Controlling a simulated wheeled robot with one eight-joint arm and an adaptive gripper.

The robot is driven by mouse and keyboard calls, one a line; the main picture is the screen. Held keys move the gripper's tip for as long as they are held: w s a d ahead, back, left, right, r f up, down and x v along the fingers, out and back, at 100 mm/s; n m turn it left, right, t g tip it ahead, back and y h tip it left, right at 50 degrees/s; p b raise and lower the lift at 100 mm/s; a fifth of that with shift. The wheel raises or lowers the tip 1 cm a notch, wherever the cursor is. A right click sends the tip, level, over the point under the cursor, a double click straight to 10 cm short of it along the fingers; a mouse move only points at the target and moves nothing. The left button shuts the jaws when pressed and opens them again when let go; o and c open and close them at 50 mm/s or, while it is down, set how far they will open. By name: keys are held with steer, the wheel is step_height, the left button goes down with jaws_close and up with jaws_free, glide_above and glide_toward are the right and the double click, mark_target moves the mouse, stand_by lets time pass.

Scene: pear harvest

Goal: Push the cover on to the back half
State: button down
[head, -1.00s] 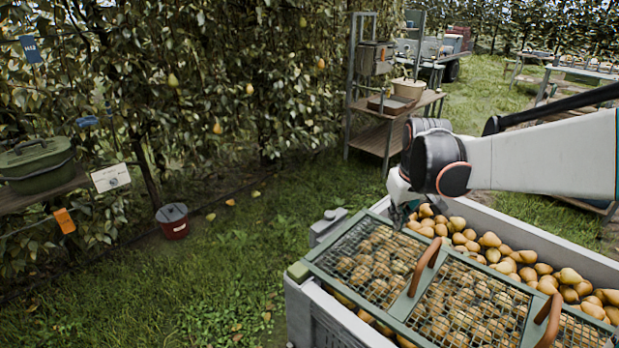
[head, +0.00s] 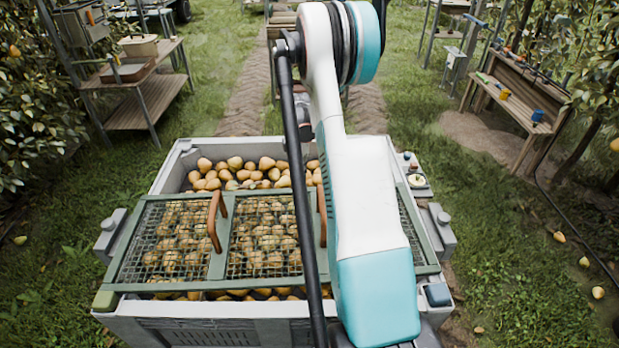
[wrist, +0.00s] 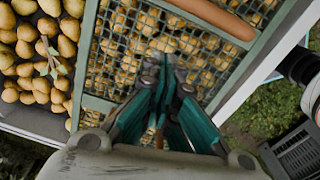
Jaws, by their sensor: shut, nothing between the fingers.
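The cover (head: 221,262) is a green frame with wire mesh and two brown handles (head: 213,222). It lies across the front part of the grey bin (head: 210,328). Uncovered pears (head: 236,172) show behind it, and a narrow strip of them shows at its front edge. My arm hides the cover's right part and my gripper in the head view. In the wrist view my gripper (wrist: 166,75) is shut and empty, with its fingertips over the cover's mesh, near a green frame bar (wrist: 98,104) and a brown handle (wrist: 212,18). Whether it touches the cover, I cannot tell.
The bin's right rim holds a small tray (head: 418,182) with small items. A wooden stand (head: 145,95) is at the back left and a wooden bench (head: 515,100) at the right. Grass lies on both sides. A leafy twig (wrist: 52,58) lies on the uncovered pears.

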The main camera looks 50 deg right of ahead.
steer(key=s+d+f+b, duration=0.2)
steer(key=d+f+b, duration=0.1)
steer(key=f, duration=0.6)
steer(key=shift+s+b, duration=0.15)
steer(key=shift+b, duration=0.35)
steer(key=shift+d, duration=0.1)
steer(key=shift+s+d, duration=0.7)
steer(key=shift+d, duration=0.2)
steer(key=shift+w+f, duration=0.1)
